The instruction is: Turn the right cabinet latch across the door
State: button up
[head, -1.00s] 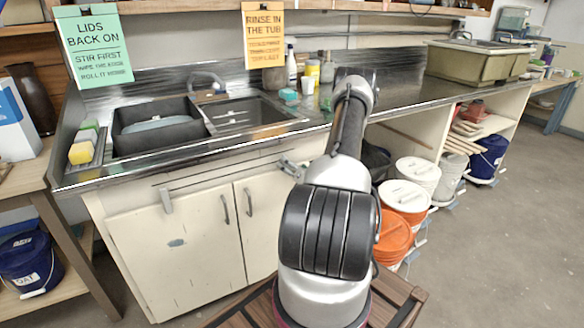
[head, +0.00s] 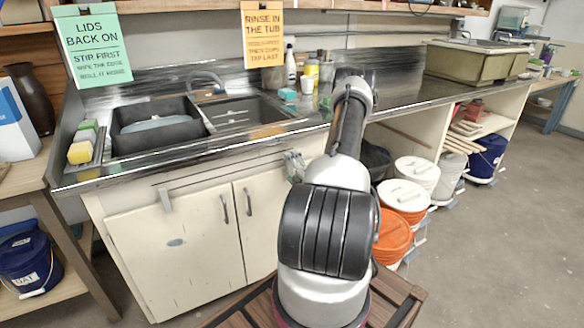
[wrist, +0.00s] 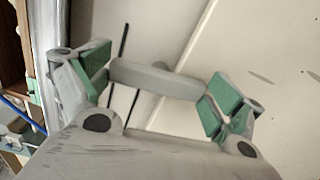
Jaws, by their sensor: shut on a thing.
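The right cabinet latch (wrist: 158,79) is a grey rounded bar in the wrist view, slanting between the two green finger pads. My gripper (wrist: 162,82) is shut on it. In the head view my gripper (head: 294,166) is at the upper part of the cabinet front, beside my arm, and the latch cannot be made out there. The right door (head: 258,230) is cream with a dark handle (head: 248,201) and looks closed. My arm covers its right side.
The left latch (head: 165,201) hangs upright over the top of the left door (head: 180,255). The counter edge (head: 200,150) runs above the doors. Lidded buckets (head: 404,196) stand under the counter to the right. The floor farther right is clear.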

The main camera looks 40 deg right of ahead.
jog(key=shift+f+m, duration=0.1)
jog(key=shift+m, duration=0.6)
jog(key=o, duration=0.7)
jog(key=shift+s+d, duration=0.1)
jog(key=v, duration=1.2)
